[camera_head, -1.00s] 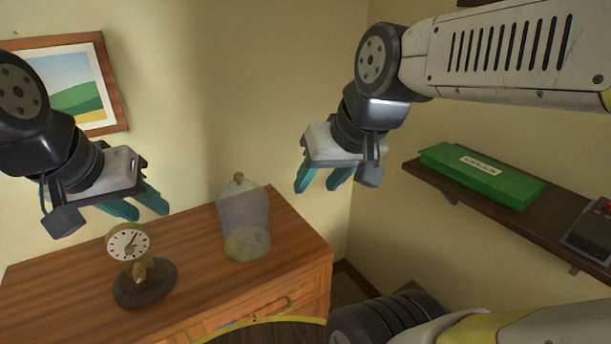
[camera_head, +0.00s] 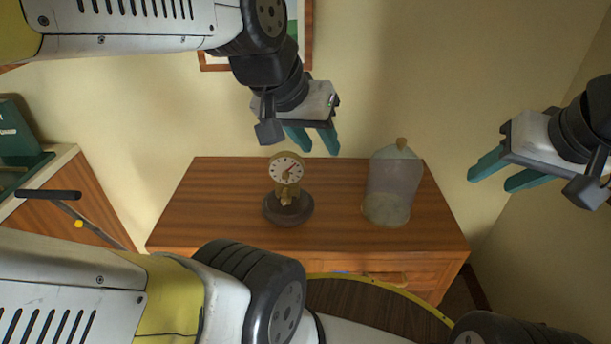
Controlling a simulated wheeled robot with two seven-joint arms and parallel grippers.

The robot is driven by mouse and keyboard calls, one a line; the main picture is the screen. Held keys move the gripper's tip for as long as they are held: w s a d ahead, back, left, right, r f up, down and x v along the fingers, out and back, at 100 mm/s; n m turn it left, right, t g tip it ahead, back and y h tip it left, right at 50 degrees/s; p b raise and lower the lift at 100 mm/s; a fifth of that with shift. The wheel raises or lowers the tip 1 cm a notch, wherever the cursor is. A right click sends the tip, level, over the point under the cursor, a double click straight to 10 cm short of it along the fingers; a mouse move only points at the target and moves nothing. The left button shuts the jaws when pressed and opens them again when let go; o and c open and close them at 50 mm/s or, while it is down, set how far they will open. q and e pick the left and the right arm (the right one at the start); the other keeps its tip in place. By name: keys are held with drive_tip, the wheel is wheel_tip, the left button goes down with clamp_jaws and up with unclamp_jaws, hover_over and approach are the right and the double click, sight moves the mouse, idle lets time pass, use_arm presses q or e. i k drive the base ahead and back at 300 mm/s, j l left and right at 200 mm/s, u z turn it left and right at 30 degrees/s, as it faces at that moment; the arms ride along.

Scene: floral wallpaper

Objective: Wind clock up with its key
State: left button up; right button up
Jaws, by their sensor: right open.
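The clock (camera_head: 286,168) stands upright on the wooden dresser, with a round white face, a red hand and a gold rim on a dark round base (camera_head: 288,209). A small gold shape shows below the face; I cannot tell whether it is the key. No separate key can be made out. My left gripper (camera_head: 313,142) hangs above and slightly right of the clock, fingers apart and empty, not touching it. My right gripper (camera_head: 506,178) is open and empty, off to the right near the wall.
A glass dome (camera_head: 393,185) with a gold knob stands on the dresser (camera_head: 225,215), right of the clock. A green box (camera_head: 15,130) lies on a cabinet at far left. A picture frame (camera_head: 306,40) hangs behind my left arm. The dresser top left of the clock is clear.

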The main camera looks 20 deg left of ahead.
sight(286, 197)
drive_tip(key=k, duration=0.5)
drive_tip(key=k+j, duration=0.15)
drive_tip(key=k, duration=0.3)
drive_tip(key=l+u, duration=0.05)
